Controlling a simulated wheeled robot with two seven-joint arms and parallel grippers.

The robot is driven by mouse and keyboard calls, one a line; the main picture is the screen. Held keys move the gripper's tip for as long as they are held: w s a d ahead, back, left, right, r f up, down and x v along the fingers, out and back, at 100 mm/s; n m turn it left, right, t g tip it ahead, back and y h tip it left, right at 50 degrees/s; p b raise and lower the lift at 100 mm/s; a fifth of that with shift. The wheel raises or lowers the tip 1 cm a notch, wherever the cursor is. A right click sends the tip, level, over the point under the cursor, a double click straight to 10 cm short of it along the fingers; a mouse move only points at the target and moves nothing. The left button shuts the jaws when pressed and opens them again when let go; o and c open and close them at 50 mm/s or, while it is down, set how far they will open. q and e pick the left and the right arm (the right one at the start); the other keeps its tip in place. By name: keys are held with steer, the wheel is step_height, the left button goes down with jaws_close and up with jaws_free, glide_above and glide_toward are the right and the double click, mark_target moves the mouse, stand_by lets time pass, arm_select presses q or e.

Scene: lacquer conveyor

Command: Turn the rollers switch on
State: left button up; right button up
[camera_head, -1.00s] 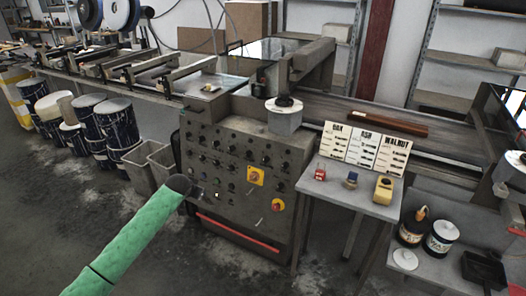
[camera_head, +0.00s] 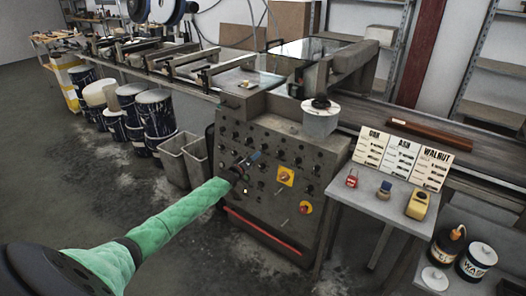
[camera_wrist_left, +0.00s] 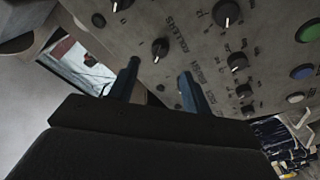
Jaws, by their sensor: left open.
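The grey control panel (camera_head: 268,172) carries several dark rotary knobs, a yellow plate with a red knob (camera_head: 286,176) and a second one lower down (camera_head: 306,208). My left arm, in a green sleeve, reaches from the lower left to the panel's left side. My left gripper (camera_head: 247,164) is in front of the panel's left knobs. In the left wrist view its two dark fingers (camera_wrist_left: 160,82) are apart with nothing between them. A black knob (camera_wrist_left: 160,48) with a white mark lies just beyond the gap. My right gripper is not in view.
Two grey bins (camera_head: 184,158) stand left of the panel, with several stained drums (camera_head: 156,112) beyond. A small table (camera_head: 380,207) at right holds coloured items and cards marked OAK, ASH and WALNUT. A red bar (camera_head: 262,229) runs along the panel's lower edge.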

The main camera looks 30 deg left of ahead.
mark_target(264, 147)
arm_select(q)
steer(key=w, duration=0.7)
steer(key=shift+w+p, duration=0.3)
steer(key=shift+p, duration=0.1)
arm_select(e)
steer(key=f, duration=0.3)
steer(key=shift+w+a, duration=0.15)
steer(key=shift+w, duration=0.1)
arm_select(q)
steer(key=c, duration=1)
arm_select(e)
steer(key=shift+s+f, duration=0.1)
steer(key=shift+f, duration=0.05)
